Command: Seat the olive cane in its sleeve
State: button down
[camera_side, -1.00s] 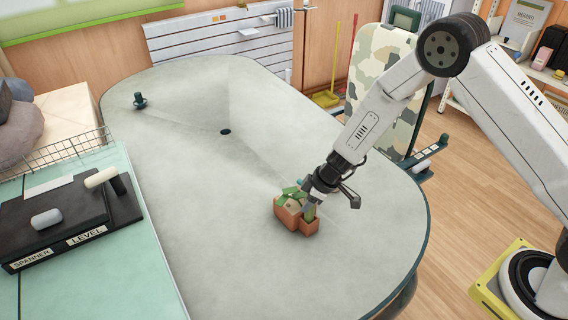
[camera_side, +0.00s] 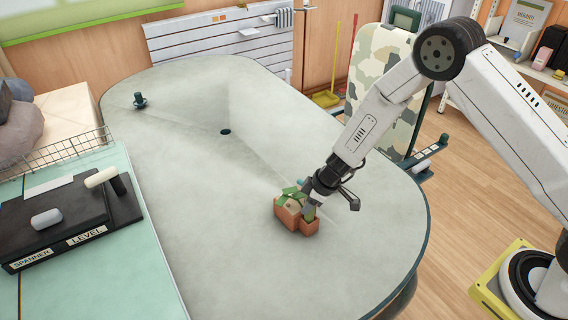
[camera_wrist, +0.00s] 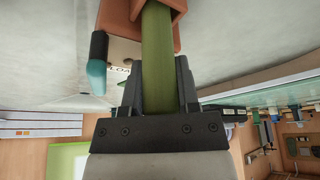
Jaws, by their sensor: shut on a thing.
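The olive cane (camera_wrist: 157,60) is a green rod between the two dark fingers of my gripper (camera_wrist: 158,78) in the wrist view. In the side view my gripper (camera_side: 311,203) is just above the small terracotta sleeve (camera_side: 309,227), with a short stretch of the cane (camera_side: 310,213) showing below it. The cane's lower end appears to be in the sleeve's mouth; how deep it reaches is hidden. In the wrist view terracotta walls (camera_wrist: 179,38) flank the cane's far end. The sleeve adjoins a larger terracotta crate (camera_side: 286,216) on its left.
Green pieces (camera_side: 291,193) show at the crate's top. A teal and dark rod (camera_wrist: 97,62) stands close to the left finger in the wrist view. The grey table (camera_side: 220,200) is clear around the crate. A labelled black tray (camera_side: 60,225) lies at the left.

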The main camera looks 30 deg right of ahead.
jog(key=shift+f, duration=0.9)
dwell(1.4)
jog(key=shift+c, duration=1.3)
grip_release()
jog(key=v, duration=0.7)
jog(key=shift+r, duration=0.35)
jog(key=shift+s+d, duration=0.1)
jog(key=shift+s, duration=0.05)
